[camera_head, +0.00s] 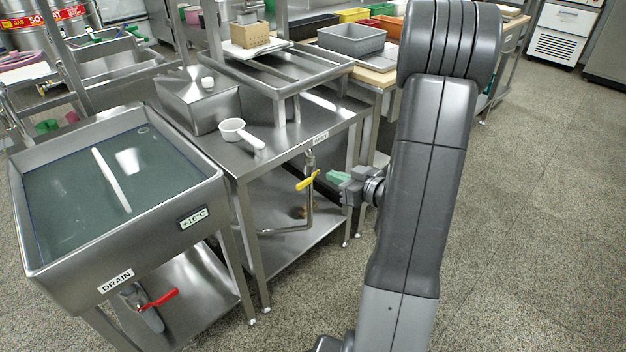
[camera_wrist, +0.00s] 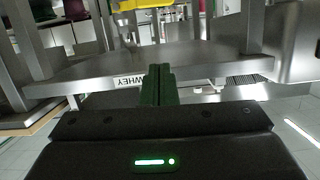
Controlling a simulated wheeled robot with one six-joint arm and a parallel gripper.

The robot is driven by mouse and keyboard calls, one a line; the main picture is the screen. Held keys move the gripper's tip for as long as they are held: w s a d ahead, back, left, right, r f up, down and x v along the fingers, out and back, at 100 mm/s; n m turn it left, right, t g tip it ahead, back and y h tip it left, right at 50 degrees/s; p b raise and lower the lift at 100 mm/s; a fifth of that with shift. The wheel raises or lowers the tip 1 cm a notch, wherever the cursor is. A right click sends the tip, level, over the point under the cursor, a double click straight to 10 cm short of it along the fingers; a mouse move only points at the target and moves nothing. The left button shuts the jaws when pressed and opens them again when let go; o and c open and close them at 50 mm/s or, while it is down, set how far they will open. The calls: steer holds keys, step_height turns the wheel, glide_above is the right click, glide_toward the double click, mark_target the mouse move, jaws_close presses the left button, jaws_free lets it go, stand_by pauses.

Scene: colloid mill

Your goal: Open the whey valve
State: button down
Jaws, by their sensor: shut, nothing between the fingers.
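The whey valve has a yellow lever (camera_head: 308,181) on a steel pipe below the table's front edge, under a white label (camera_head: 320,138). In the wrist view the label (camera_wrist: 128,82) reads WHEY, and part of a yellow piece (camera_wrist: 135,4) shows at the top edge. My gripper (camera_head: 333,177) is just right of the lever in the head view, with a small gap seeming to lie between them. Its green fingers (camera_wrist: 158,86) are together and hold nothing. Whether they touch the lever cannot be told.
A steel table (camera_head: 290,155) carries a white ladle (camera_head: 240,133) and a draining rack. At left a water-filled basin (camera_head: 20,215) has a red drain lever (camera_head: 160,299). A table leg stands close to my gripper. Open floor (camera_head: 530,220) lies at right.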

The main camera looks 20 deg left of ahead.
steer(key=b, duration=0.3)
glide_above(310, 180)
steer(key=s, duration=0.2)
step_height(310, 180, down, 3)
steer(key=f, duration=0.1)
steer(key=f+b, duration=0.1)
steer(key=d+f, duration=0.1)
steer(key=shift+s+f+b, duration=0.25)
steer(key=shift+b, duration=0.05)
